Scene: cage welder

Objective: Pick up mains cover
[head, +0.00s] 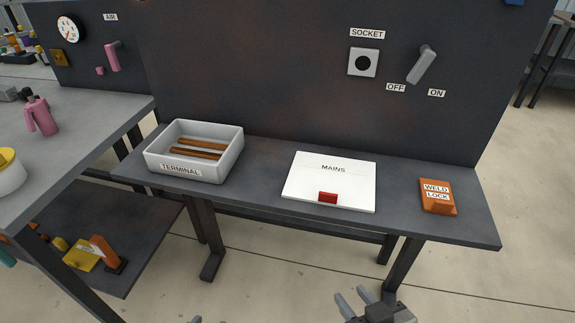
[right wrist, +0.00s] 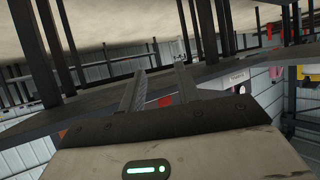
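The mains cover (head: 315,178) is a white flat panel marked MAINS with a red handle (head: 328,197) at its front edge. It lies on the dark bench in the head view. My right gripper (head: 357,298) is below and in front of the bench edge, apart from the cover. Its two fingers are spread with nothing between them; they also show apart in the right wrist view (right wrist: 160,72). A small red patch (right wrist: 165,100) shows there between the fingers, too small to name surely. Only a small tip of my left gripper (head: 195,320) shows at the bottom edge.
A white TERMINAL tray (head: 229,159) with copper-coloured bars stands left of the cover. An orange WELD LOCK block (head: 437,196) lies to the right. The upright dark panel (head: 250,70) behind carries a socket (head: 363,62) and a lever (head: 421,65). Bare bench lies between these things.

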